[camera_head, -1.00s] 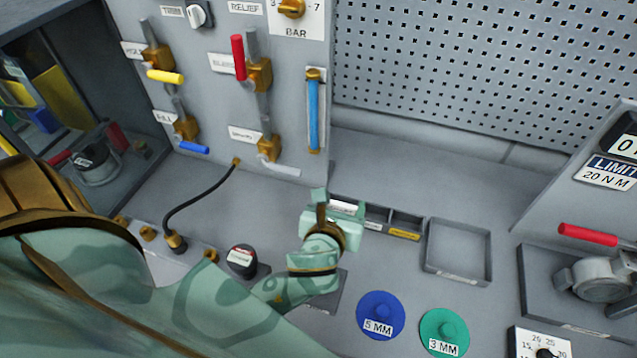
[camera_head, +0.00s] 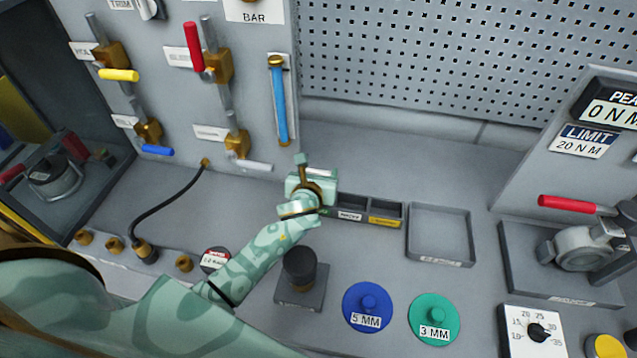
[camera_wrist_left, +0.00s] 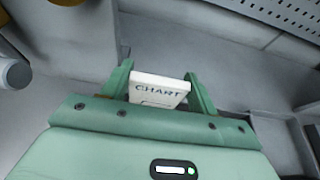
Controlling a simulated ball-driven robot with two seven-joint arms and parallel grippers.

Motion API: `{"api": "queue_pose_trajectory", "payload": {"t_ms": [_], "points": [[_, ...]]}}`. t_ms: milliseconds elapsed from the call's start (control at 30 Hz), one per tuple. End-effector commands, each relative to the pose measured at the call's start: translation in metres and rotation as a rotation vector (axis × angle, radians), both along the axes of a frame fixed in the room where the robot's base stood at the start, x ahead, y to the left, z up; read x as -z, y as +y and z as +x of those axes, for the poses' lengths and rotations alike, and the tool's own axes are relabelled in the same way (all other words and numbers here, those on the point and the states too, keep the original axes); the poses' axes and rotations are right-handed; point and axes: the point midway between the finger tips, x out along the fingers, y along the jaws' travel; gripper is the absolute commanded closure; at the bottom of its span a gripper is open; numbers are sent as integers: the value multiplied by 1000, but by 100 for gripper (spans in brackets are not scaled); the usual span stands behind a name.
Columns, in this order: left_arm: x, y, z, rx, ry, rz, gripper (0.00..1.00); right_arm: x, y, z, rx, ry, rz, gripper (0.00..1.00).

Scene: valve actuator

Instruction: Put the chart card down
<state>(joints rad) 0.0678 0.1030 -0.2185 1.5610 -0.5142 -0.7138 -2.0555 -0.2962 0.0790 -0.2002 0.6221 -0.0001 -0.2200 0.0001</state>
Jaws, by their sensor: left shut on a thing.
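The chart card (camera_wrist_left: 158,90) is a white slab with the word CHART on it. In the left wrist view it sits between the two green fingers of my left gripper (camera_wrist_left: 159,88), which is shut on it. In the head view my left gripper (camera_head: 312,178) is over the left end of a row of small dark compartments (camera_head: 384,209), and a white edge shows by the fingers. The gripper hides the leftmost part of that row. I cannot tell whether the card touches anything below. My right gripper is not in view.
An empty square tray (camera_head: 440,232) lies right of the compartments. A black knob on a plate (camera_head: 300,270), a blue disc (camera_head: 368,306) and a green disc (camera_head: 434,318) are nearer. The valve panel (camera_head: 190,100) stands behind left, with a black cable (camera_head: 168,205) below it.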

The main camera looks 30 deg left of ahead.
Motion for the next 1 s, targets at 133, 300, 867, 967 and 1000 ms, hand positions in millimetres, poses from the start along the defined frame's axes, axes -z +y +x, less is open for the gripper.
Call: {"api": "queue_pose_trajectory", "payload": {"t_ms": [133, 300, 867, 967, 1000], "points": [[28, -1, -1, 0, 3, -2, 63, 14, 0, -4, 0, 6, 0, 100], [31, -1, 0, 1, 0, 1, 63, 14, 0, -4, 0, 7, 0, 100], [33, -1, -1, 1, 1, 0, 19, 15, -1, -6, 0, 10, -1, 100], [30, -1, -1, 1, 0, 0, 19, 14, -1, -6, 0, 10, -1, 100], [27, -1, -3, 1, 2, 0, 19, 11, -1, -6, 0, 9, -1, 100]]}}
